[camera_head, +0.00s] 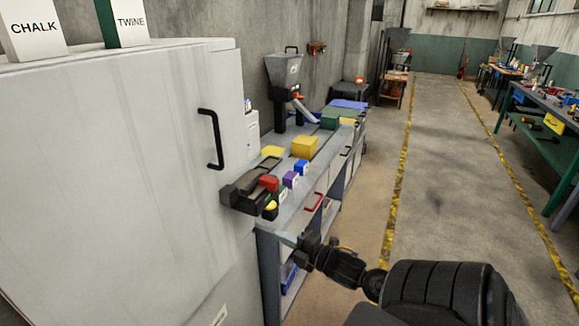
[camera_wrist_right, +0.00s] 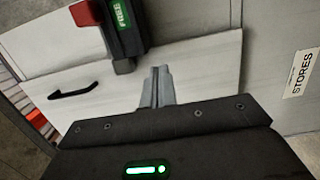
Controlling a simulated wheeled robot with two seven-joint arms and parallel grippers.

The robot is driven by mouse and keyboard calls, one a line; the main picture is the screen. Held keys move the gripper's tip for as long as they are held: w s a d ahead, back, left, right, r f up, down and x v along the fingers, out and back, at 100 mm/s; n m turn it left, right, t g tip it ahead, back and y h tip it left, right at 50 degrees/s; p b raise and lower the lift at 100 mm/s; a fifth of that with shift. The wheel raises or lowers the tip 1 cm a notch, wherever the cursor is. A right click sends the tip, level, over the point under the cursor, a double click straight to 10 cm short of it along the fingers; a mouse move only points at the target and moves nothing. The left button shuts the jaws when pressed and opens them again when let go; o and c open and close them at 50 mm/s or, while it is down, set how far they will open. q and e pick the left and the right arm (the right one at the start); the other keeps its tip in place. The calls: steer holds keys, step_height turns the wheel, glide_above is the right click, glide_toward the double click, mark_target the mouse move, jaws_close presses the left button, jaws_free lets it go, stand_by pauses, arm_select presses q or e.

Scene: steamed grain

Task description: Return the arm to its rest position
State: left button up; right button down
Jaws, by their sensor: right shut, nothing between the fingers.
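My right arm (camera_head: 435,290) comes in from the lower right of the head view and reaches toward the white cabinet. My right gripper (camera_head: 287,239) is in front of the near end of the workbench, with its fingers together. In the right wrist view its grey fingers (camera_wrist_right: 157,86) are closed, with nothing seen between them. My left gripper is not in view.
The white cabinet (camera_head: 110,150) with a black handle (camera_head: 212,140) fills the left, with CHALK (camera_head: 34,28) and TWINE (camera_head: 127,22) boxes on top. A workbench (camera_head: 312,178) holds coloured blocks and a hopper (camera_head: 287,72). The aisle floor (camera_head: 440,180) is clear.

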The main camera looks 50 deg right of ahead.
steer(key=shift+s+d, duration=0.2)
steer(key=shift+s, duration=0.75)
